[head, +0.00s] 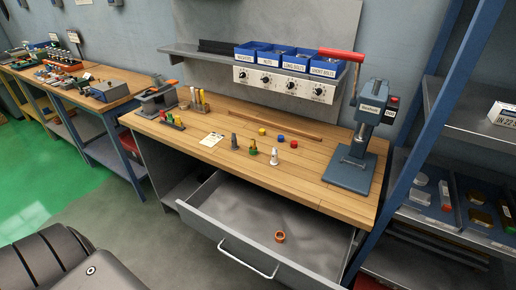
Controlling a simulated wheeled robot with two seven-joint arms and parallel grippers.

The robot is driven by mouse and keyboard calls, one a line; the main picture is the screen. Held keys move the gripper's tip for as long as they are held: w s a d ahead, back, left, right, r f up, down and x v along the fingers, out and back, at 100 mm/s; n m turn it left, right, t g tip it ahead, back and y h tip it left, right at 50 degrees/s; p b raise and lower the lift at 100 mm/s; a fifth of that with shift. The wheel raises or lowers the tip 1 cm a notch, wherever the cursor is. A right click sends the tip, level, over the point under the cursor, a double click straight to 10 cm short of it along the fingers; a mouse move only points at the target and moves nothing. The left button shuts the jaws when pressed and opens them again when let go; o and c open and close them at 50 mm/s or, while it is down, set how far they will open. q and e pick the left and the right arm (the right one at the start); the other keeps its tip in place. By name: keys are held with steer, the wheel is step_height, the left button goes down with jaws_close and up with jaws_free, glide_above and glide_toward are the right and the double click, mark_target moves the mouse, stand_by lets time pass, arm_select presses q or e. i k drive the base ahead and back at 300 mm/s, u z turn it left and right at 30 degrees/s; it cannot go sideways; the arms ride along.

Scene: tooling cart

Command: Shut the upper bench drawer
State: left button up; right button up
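The upper bench drawer (213,231) is grey and stands pulled out from under the wooden bench top (215,148). Its front panel carries a pale bar handle (248,260). The inside shows a bare grey floor with one small copper-coloured ring (279,237) lying on it. The drawer's lower right end is cut off by the picture's bottom edge. Neither of my grippers is in view. A dark ribbed part at the bottom left seems to be mine.
An arbor press (354,160) with a red handle stands at the bench's right end. Small tooling pieces and coloured caps (281,138) stand on the bench top. A blue-framed shelf rack (425,130) is close on the right. Floor (125,220) left of the drawer is clear.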

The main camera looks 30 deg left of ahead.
mark_target(244, 217)
steer(key=u, duration=1.65)
steer(key=k, duration=1.1)
steer(key=u, duration=0.05)
